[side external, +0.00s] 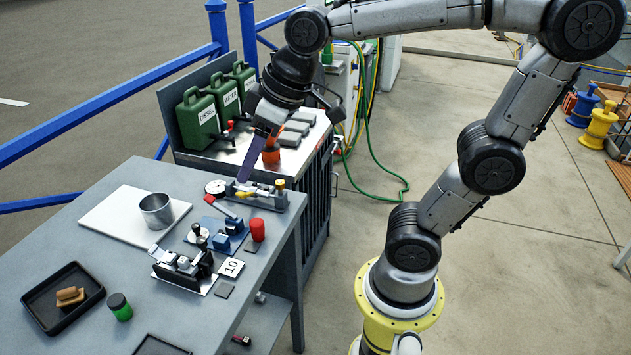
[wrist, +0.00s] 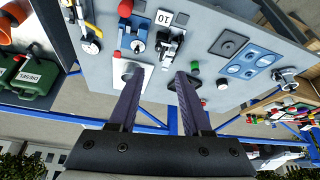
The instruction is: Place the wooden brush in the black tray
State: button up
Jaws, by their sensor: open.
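A brown, wooden-looking block (side external: 70,296), which seems to be the wooden brush, lies inside the black tray (side external: 93,303) at the lower left of the side view. My gripper (side external: 247,170) is open and empty, pointing down above the far end of the grey workbench, well away from the tray. In the wrist view my two dark fingers (wrist: 158,76) are spread apart with nothing between them. The right finger hides part of the tray area there, so the brush cannot be made out clearly.
A metal cup (side external: 157,211) stands on a white board (side external: 115,222). A green jar (side external: 119,307) stands right beside the tray. A small vise (side external: 184,268), a red-capped item (side external: 257,229) and other fittings crowd the bench's right side. Green cans (side external: 198,118) stand behind.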

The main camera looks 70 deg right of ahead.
jog(key=s+d+f+m+h, duration=0.1)
jog(key=s+d+f+m, duration=0.1)
jog(key=s, duration=0.8)
notch_tip(320, 180, down, 2)
jog(key=shift+s+d+f, duration=0.2)
jog(key=shift+d, duration=0.3)
